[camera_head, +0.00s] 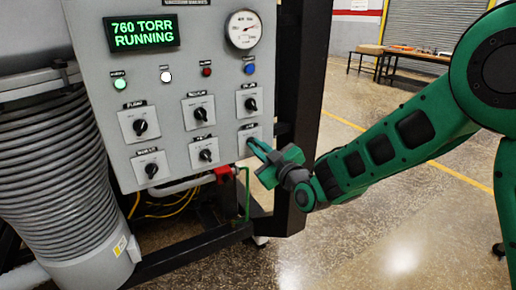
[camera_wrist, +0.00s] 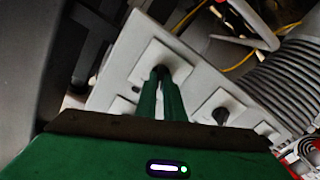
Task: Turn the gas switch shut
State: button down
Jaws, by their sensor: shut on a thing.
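The grey control panel (camera_head: 180,90) carries several black rotary switches on light square plates. My green gripper (camera_head: 252,145) is at the lower right switch plate (camera_head: 243,133), and its fingers cover that switch's knob in the head view. The small label above this plate is too small to read for certain. In the wrist view, my gripper's two fingers (camera_wrist: 161,78) come together on the dark knob (camera_wrist: 159,70) in the middle of a square plate (camera_wrist: 150,53). The knob's pointing direction is hidden between the fingers.
A green display (camera_head: 143,33) reads "760 TORR RUNNING" beside a round gauge (camera_head: 243,29). A red fitting (camera_head: 223,175) and pipe are just below the panel. A dark frame post (camera_head: 303,90) stands close at the right. Open floor lies further right.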

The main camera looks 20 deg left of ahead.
jog(key=shift+w+d+f+n, duration=0.2)
jog(key=shift+d+f+n, duration=0.1)
jog(key=shift+n, duration=0.1)
jog(key=c, duration=1.9)
grip_release()
jog(key=shift+o, duration=0.2)
jog(key=shift+s+a+r, duration=0.1)
jog(key=shift+a+r, duration=0.05)
jog(key=v, duration=1)
jog(key=shift+s+d, duration=0.2)
jog(key=shift+d, duration=0.15)
